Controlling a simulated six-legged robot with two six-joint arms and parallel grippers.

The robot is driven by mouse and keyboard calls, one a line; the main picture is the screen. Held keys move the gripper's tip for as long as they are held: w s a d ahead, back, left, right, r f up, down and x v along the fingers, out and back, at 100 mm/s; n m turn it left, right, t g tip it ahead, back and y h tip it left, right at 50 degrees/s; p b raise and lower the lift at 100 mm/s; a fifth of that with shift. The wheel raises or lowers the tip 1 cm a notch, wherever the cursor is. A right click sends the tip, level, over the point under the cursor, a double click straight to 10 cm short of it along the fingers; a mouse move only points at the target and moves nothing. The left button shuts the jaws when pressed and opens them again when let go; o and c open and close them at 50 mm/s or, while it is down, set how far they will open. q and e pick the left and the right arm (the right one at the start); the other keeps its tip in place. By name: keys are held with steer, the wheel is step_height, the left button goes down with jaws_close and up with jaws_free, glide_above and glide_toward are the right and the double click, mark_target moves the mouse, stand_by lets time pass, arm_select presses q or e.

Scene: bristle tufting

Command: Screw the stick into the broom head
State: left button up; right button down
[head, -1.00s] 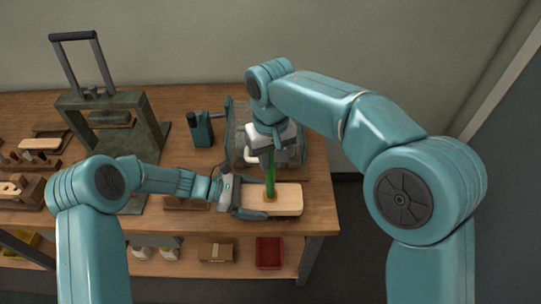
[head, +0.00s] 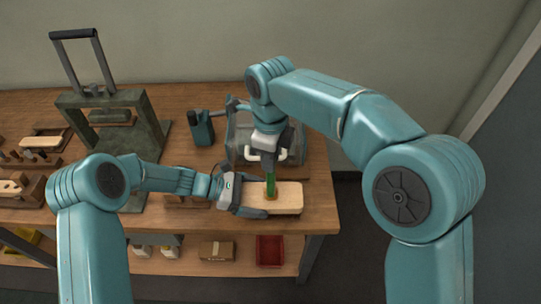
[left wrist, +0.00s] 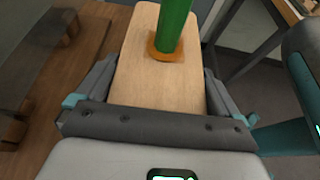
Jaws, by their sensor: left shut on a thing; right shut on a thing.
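The broom head (head: 287,199) is a pale wooden block near the front right of the bench. My left gripper (head: 256,198) is shut on it from the left, with a finger along each side; it also shows in the left wrist view (left wrist: 155,105). The green stick (head: 270,186) stands upright at the block. In the left wrist view the stick (left wrist: 173,28) meets an orange ring (left wrist: 164,50) on the block's top face. My right gripper (head: 270,172) is shut on the stick from above. How deep the stick sits in the hole is hidden.
A dark press (head: 115,120) with a tall handle stands at the left. A teal device (head: 201,128) and a grey frame (head: 240,140) stand behind the broom head. Wooden blocks lie far left. A red bin (head: 270,250) and a cardboard box (head: 216,250) sit on the lower shelf.

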steer(key=m, duration=0.3)
steer(key=c, duration=1)
jaws_free()
steer(key=shift+r, duration=0.1)
